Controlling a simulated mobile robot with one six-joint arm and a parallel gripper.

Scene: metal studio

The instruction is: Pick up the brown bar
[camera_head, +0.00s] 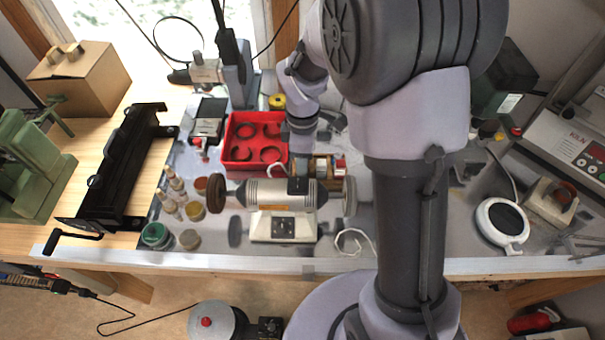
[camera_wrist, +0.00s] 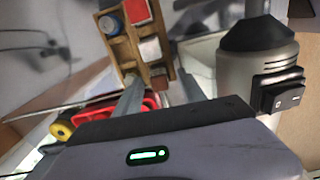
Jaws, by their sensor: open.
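In the wrist view a small brown bar (camera_wrist: 158,77) shows at the near end of a wooden holder (camera_wrist: 124,50), between my fingertips in the picture. The holder also carries a red bar (camera_wrist: 137,11) and a pale bar (camera_wrist: 150,47). My gripper (camera_wrist: 159,82) is open, with one grey finger on each side of the brown bar; I cannot tell whether either touches it. In the head view the wooden holder (camera_head: 323,166) stands behind the polishing motor, and my wrist partly covers it. I cannot pick out the brown bar there.
The polishing motor (camera_head: 265,194) with its wheels stands close in front of the holder. A red tray (camera_head: 237,153) with rings lies to the left. Small jars (camera_head: 190,239) stand at the bench's front left. A white round device (camera_head: 502,222) is at the right.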

